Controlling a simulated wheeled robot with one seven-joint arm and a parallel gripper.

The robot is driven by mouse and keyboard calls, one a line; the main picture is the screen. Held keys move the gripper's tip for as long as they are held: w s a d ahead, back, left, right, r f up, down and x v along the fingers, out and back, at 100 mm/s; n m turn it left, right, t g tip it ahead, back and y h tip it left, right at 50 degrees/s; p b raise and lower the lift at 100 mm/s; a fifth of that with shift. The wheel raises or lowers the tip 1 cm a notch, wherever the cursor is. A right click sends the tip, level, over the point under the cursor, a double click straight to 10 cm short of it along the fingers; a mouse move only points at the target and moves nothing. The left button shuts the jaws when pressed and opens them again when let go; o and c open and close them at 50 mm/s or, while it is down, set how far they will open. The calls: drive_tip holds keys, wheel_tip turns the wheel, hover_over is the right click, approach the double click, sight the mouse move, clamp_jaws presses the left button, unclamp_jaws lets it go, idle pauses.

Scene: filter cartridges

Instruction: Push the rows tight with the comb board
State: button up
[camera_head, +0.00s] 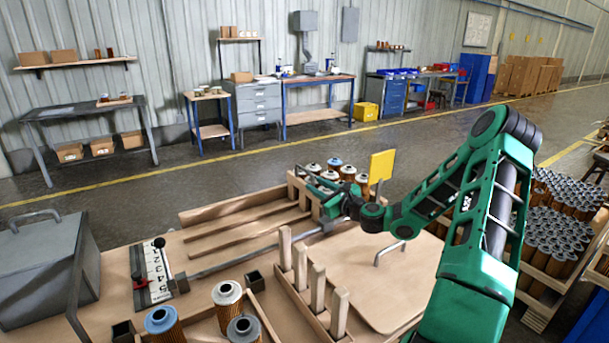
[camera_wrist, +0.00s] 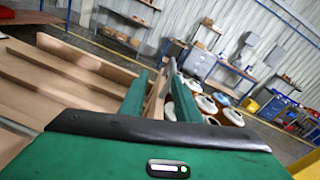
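A wooden piece with several upright posts (camera_head: 318,290), which looks like the comb board, stands at the near middle of the bench, apart from my gripper. My gripper (camera_head: 328,194) is low at the far end of the rack, beside an upright wooden wall (camera_head: 301,191). In the wrist view its two green fingers (camera_wrist: 157,96) stand apart, with wood showing between them; I cannot tell whether they touch it. Filter cartridges (camera_head: 348,173) stand in a group just beyond the gripper, and they also show right of the fingers in the wrist view (camera_wrist: 207,103). The wooden lane strips (camera_head: 240,229) left of the gripper are empty.
Several cartridges (camera_head: 227,293) stand at the near edge. A numbered panel with levers (camera_head: 152,272) and a grey box (camera_head: 45,270) are at left. A flat board with a metal handle (camera_head: 405,290) lies at right. Crates of cartridges (camera_head: 555,230) stand beyond it. A yellow sign (camera_head: 382,166) rises behind my gripper.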

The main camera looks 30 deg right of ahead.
drive_tip(key=shift+w+d+r+m+h, duration=0.15)
drive_tip(key=shift+d+m+h, duration=0.1)
drive_tip(key=shift+d+m, duration=0.2)
drive_tip(key=shift+d+r+m+h, duration=0.1)
drive_tip(key=shift+d+m+h, duration=0.2)
drive_tip(key=shift+d, duration=0.25)
drive_tip(key=shift+w, duration=0.3)
hover_over(305, 190)
drive_tip(key=shift+w+d, duration=0.4)
drive_tip(key=shift+d, duration=0.05)
clamp_jaws()
